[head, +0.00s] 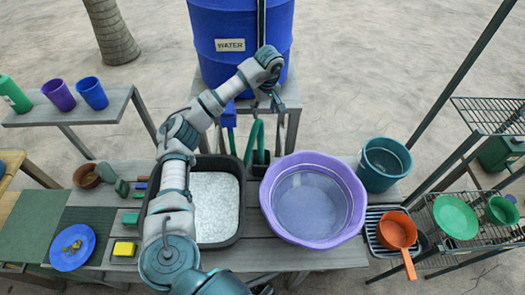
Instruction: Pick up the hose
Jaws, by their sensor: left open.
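The green hose (251,141) hangs in a loop below the blue water barrel (240,45), in front of the barrel's stand and behind the work table. My left arm reaches over the table toward the barrel. My left gripper (266,103) is open, small in the picture, above the hose's upper part and in front of the barrel. The hose's upper end is partly hidden around the gripper, and I cannot tell whether they touch. My right gripper is not in view.
An orange pan (397,232) sits at right by wire shelves (490,115). Cups (92,93) stand on a left bench.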

